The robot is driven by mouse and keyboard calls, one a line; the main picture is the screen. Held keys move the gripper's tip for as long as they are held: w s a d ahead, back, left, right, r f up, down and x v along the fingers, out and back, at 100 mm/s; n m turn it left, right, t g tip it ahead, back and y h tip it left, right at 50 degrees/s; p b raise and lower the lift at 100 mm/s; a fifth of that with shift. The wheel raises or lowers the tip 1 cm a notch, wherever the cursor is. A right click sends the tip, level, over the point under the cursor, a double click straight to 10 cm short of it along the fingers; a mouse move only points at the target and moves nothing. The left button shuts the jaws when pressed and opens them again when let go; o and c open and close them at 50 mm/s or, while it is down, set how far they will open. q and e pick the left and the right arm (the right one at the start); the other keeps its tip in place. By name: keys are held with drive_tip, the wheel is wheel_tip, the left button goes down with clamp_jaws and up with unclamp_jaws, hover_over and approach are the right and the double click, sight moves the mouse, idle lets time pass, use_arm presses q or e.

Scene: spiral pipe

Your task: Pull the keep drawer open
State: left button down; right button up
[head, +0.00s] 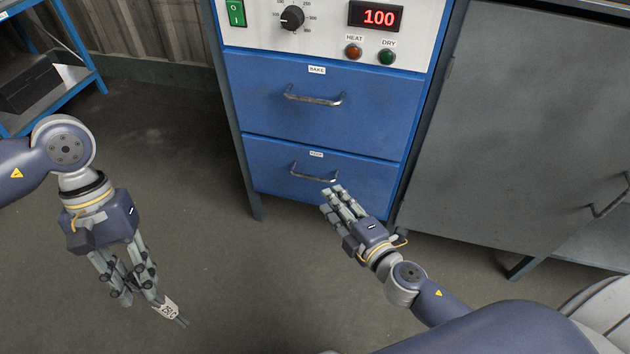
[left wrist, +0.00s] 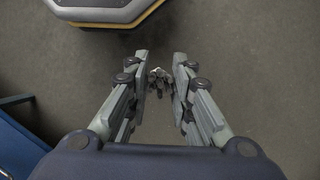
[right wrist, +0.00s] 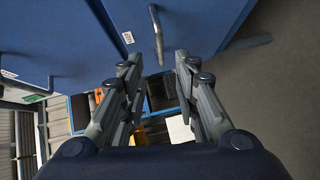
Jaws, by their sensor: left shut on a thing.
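The keep drawer (head: 270,172) is the lower blue drawer of the cabinet, and its front looks flush with the frame. Its grey bar handle (head: 314,176) sits under a small label and also shows in the right wrist view (right wrist: 157,32). My right gripper (head: 332,194) is open, its fingertips just below the handle's right end. In the right wrist view the fingers (right wrist: 157,62) stand apart with the handle ahead of the gap; contact cannot be told.
The bake drawer (head: 320,105) with its own handle is above, under a control panel (head: 330,30) reading 100. A grey cabinet (head: 520,130) stands close on the right. A blue shelf (head: 85,60) is at far left. The floor before the drawers is clear.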

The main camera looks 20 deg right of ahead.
drive_tip(key=b+x, duration=0.1)
drive_tip(key=x, duration=0.8)
drive_tip(key=shift+w+d, duration=0.1)
clamp_jaws()
